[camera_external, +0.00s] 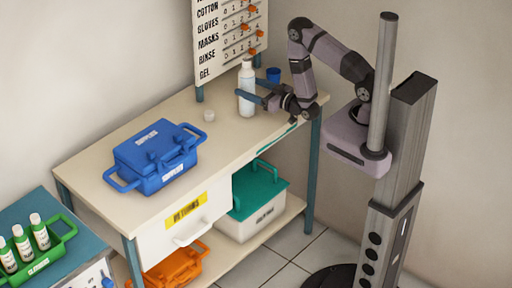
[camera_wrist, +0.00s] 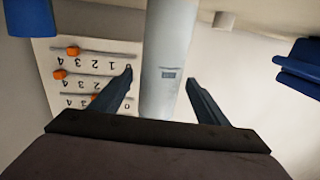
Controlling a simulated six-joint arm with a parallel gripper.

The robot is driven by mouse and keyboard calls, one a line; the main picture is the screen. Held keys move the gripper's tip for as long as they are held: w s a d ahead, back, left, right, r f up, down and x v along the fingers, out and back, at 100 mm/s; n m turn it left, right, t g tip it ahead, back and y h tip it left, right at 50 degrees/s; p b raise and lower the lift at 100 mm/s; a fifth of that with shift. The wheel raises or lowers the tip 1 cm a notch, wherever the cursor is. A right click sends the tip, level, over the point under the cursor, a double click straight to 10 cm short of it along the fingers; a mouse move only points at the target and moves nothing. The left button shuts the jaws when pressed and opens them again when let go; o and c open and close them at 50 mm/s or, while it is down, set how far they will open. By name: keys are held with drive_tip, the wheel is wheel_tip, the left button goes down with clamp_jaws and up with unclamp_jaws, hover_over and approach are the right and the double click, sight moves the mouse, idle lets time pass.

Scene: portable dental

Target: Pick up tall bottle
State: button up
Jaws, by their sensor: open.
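The tall bottle (camera_external: 247,90) is white with a pale cap and stands upright near the back of the bench top, in front of the chart board. My gripper (camera_external: 251,93) is at the bottle, its two fingers level with the bottle's body. In the wrist view the bottle (camera_wrist: 168,60) runs down between the two open fingers (camera_wrist: 160,88), with a gap on each side.
A blue cup (camera_external: 273,75) stands just behind the gripper. A small whitish round item (camera_external: 209,115) lies left of the bottle. A blue case (camera_external: 155,158) sits on the bench's left part. The chart board (camera_external: 229,40) with orange sliders stands close behind the bottle.

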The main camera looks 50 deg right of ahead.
sight(250, 64)
drive_tip(key=c, duration=1.3)
drive_tip(key=shift+r, duration=0.2)
drive_tip(key=shift+r+b, duration=0.35)
drive_tip(key=shift+r, duration=4.45)
